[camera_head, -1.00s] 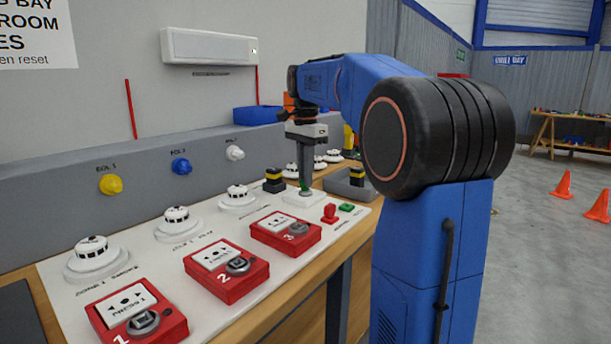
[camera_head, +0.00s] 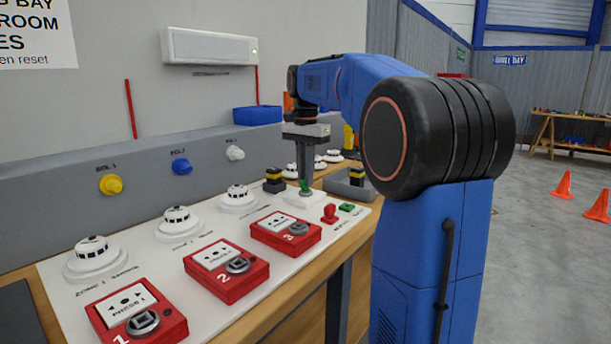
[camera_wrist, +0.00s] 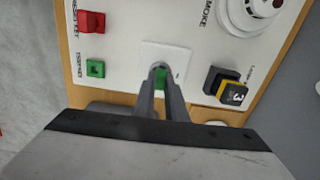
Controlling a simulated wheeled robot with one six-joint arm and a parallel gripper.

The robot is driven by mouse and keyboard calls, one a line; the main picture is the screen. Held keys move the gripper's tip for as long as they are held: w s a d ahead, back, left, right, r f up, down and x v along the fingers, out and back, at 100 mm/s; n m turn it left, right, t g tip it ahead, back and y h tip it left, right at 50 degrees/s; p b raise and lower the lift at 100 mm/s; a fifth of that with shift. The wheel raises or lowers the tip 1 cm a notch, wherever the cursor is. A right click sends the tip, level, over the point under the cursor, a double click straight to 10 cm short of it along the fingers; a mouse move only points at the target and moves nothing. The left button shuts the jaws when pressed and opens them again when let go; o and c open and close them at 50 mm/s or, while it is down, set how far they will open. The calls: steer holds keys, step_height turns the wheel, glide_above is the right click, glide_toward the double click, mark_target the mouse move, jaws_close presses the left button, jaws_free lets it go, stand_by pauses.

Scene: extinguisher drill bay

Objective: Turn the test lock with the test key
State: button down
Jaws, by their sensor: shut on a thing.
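My gripper (camera_head: 304,184) points straight down at the white lock plate (camera_head: 291,198) near the far end of the panel. It is shut on the green test key (camera_head: 303,187), which shows between the fingertips in the wrist view (camera_wrist: 160,77). The key is at the test lock on this plate, in the wrist view (camera_wrist: 176,52). The fingers hide most of the key and the lock, so how deep the key sits cannot be seen.
A green square holder (camera_wrist: 95,68) and a red key (camera_wrist: 92,22) are beside the plate; a black-yellow block (camera_wrist: 228,87) stands on its other side. Smoke detectors (camera_head: 238,197) and red call points (camera_head: 286,232) line the panel. A grey tray (camera_head: 350,186) lies beyond.

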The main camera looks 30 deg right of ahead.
steer(key=shift+n, duration=1)
steer(key=c, duration=1.4)
jaws_free()
steer(key=shift+r, duration=3.55)
